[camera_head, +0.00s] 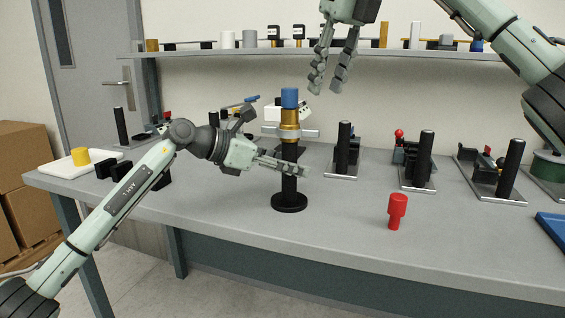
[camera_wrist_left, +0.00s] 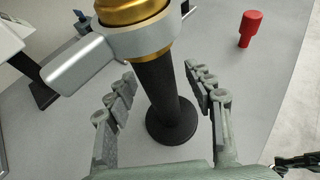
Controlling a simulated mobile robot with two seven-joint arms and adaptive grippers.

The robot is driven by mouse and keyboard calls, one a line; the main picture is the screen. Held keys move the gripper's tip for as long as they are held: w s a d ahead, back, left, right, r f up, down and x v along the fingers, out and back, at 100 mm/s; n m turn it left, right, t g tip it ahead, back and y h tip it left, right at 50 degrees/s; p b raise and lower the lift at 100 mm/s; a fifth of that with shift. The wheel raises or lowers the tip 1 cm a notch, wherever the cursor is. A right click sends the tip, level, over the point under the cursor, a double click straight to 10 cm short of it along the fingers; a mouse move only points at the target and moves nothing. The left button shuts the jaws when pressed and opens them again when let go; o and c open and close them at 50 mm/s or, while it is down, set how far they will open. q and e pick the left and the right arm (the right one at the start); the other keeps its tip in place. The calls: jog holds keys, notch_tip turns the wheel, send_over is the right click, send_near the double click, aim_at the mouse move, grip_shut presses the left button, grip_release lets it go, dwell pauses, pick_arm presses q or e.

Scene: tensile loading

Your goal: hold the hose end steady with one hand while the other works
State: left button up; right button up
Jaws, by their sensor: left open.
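A black post (camera_head: 289,188) on a round base stands upright on the bench, carrying a gold fitting (camera_head: 290,118) with a blue top (camera_head: 290,97) and a grey collar with side arms (camera_head: 308,133). No loose hose can be made out. My left gripper (camera_head: 306,171) is open at the post, below the collar. In the left wrist view its fingers (camera_wrist_left: 160,76) lie on either side of the post (camera_wrist_left: 160,92), with gaps showing, under the gold fitting (camera_wrist_left: 125,10) and grey collar (camera_wrist_left: 85,65). My right gripper (camera_head: 327,88) hangs above and right of the blue top, fingers apart and empty.
A red peg-shaped part (camera_head: 397,210) stands on the bench (camera_head: 345,226) to the right; it also shows in the wrist view (camera_wrist_left: 249,28). Several black posts on plates stand behind and right. A shelf (camera_head: 210,52) runs along the wall. A blue tray (camera_head: 552,230) lies at right.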

pick_arm(q)
grip_shut()
dwell(0.3)
pick_arm(e)
jog(key=shift+c, duration=0.3)
